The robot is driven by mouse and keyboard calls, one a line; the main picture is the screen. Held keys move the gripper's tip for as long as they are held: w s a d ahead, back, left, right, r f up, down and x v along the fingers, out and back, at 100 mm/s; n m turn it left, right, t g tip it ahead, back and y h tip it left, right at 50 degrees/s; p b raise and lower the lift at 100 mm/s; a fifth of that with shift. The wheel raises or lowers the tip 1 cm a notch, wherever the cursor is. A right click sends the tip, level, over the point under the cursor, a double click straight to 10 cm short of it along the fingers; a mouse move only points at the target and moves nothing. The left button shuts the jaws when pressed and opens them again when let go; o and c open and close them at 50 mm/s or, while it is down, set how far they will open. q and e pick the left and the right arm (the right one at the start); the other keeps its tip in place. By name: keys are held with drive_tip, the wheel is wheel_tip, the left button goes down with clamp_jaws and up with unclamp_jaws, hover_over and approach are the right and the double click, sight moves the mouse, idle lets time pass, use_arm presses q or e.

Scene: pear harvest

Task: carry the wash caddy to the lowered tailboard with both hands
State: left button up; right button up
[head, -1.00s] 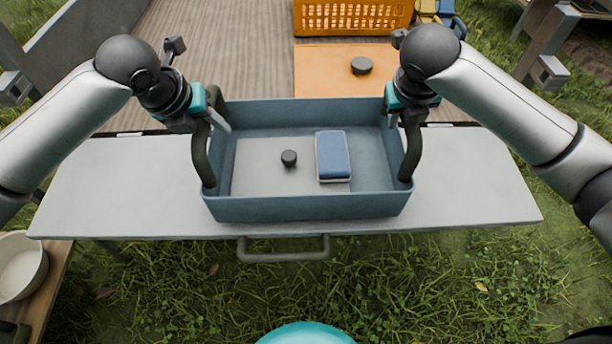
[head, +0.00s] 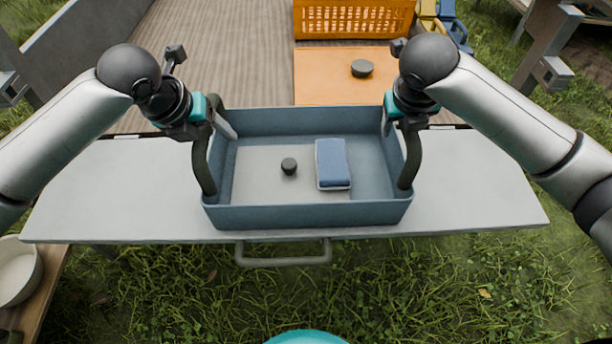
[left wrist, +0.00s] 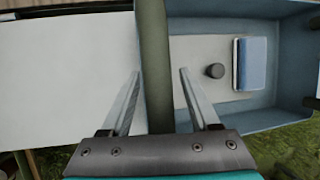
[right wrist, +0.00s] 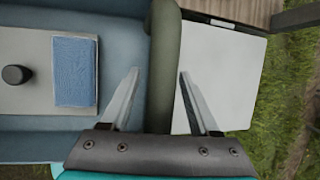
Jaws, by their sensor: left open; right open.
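The wash caddy (head: 310,215) is a blue-grey open box with a dark handle at each end. It rests on the pale grey lowered tailboard (head: 110,195). Inside lie a blue sponge-like block (head: 332,163) and a small dark knob (head: 289,166) on a grey panel. My left gripper (head: 222,128) is open, its fingers either side of the left handle (left wrist: 155,70). My right gripper (head: 392,128) is open, its fingers either side of the right handle (right wrist: 165,60). In both wrist views gaps show between fingers and handle.
An orange crate (head: 352,18) stands on the wooden truck bed (head: 220,60) behind an orange board (head: 325,75) with a dark knob (head: 362,68). A pale bowl (head: 18,272) sits on a bench at the lower left. Grass lies in front; the tailboard is clear on both sides.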

use_arm(q)
drive_tip(key=v, duration=1.2)
use_arm(e)
drive_tip(key=v, duration=1.2)
drive_tip(key=shift+r, duration=0.1)
use_arm(q)
drive_tip(key=s+a+r+p, duration=0.2)
drive_tip(key=a+r+p, duration=0.2)
drive_tip(key=p, duration=0.2)
drive_tip(key=shift+s+r, duration=0.25)
use_arm(e)
wheel_tip(320, 180, up, 6)
use_arm(q)
wheel_tip(320, 180, up, 6)
drive_tip(key=p, duration=0.6)
drive_tip(key=shift+p, duration=0.3)
use_arm(e)
drive_tip(key=s+r, duration=0.1)
drive_tip(key=s+d+r, duration=0.1)
drive_tip(key=r, duration=0.2)
drive_tip(key=shift+s+d+r, duration=0.3)
drive_tip(key=shift+s+d, duration=0.1)
